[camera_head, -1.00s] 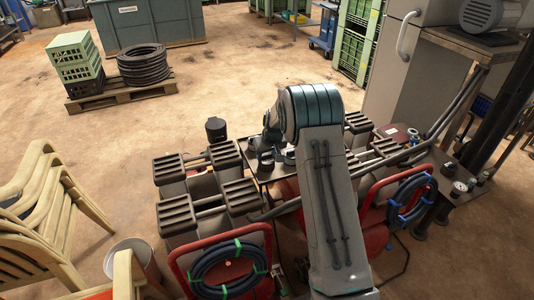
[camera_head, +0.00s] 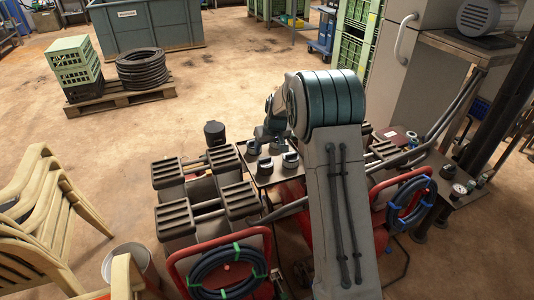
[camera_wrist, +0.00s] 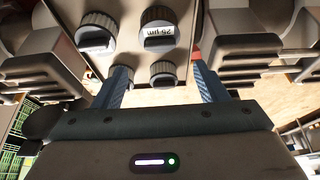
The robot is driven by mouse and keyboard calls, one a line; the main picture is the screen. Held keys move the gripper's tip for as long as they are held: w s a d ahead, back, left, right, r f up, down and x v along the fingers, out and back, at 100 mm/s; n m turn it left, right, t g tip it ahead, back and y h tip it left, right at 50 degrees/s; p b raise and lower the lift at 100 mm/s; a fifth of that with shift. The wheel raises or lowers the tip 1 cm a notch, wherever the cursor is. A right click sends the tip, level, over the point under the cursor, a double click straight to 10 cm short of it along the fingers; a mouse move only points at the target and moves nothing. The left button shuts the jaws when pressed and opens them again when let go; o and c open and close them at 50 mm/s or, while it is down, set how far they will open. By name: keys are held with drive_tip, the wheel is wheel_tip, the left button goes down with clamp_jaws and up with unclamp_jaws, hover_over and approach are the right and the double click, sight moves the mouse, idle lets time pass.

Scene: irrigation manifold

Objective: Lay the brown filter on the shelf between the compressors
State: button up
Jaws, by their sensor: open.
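The shelf between the compressors (camera_head: 264,181) carries several dark round-capped filters (camera_head: 265,167). The shelf top also shows in the wrist view (camera_wrist: 118,52), with several grey-capped filters (camera_wrist: 96,34) on it; one cap is labelled "25 µm" (camera_wrist: 159,30). I cannot make out which filter, if any, is brown. My gripper (camera_wrist: 161,68) is open, its two blue fingers spread apart close to the shelf, with two smaller caps showing between them. Nothing is visibly held. In the head view my arm hides part of the shelf and the right compressor.
The left compressor (camera_head: 205,186) has ribbed dark tops and a red frame with a coiled hose (camera_head: 228,272). A black round-topped object (camera_head: 215,132) stands behind it. Plastic chairs (camera_head: 45,205) are at left. A side table (camera_head: 455,180) with gauges stands at right.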

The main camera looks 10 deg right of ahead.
drive_tip(key=s+r+m+g, duration=0.1)
drive_tip(key=s+r, duration=0.5)
drive_tip(key=s, duration=0.4)
drive_tip(key=s+r, duration=0.7)
drive_tip(key=s, duration=0.3)
drive_tip(key=s+f+m+g, duration=0.1)
drive_tip(key=s, duration=1.9)
drive_tip(key=shift+h, duration=0.4)
